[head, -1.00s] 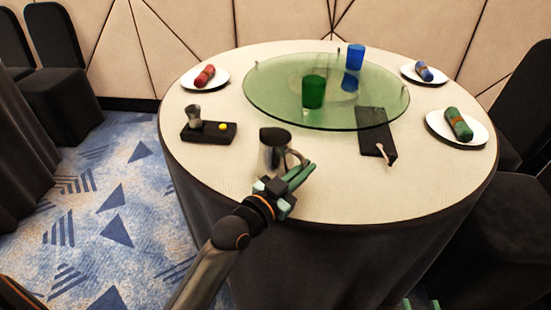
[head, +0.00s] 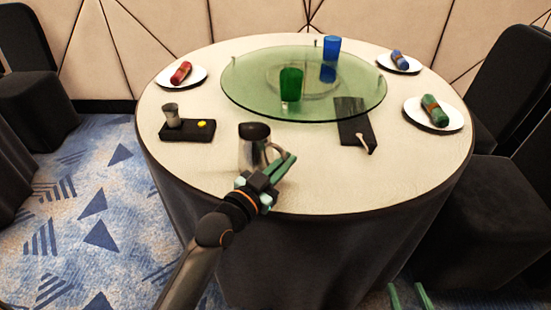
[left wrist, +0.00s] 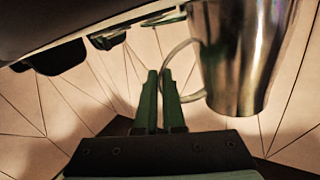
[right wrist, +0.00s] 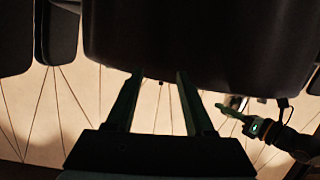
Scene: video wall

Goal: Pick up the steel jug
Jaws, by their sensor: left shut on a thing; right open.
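The steel jug (head: 250,152) has a shiny body, a dark opening and a loop handle on its right. It is upright at the front of the round table (head: 340,185). My left gripper (head: 279,168) is shut on the handle. In the left wrist view the jug (left wrist: 240,60) hangs upside down in the picture, its handle (left wrist: 176,62) passing between the fingers (left wrist: 160,85). I cannot tell whether its base touches the table. My right gripper (head: 408,296) is open and empty, low beside the table; it also shows in the right wrist view (right wrist: 160,80).
A dark tray (head: 188,134) with a small metal cup (head: 171,115) and a yellow item is left of the jug. A glass turntable (head: 245,90) holds a green cup (head: 291,86) and a blue cup (head: 331,50). A dark board (head: 352,120) lies to the right.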

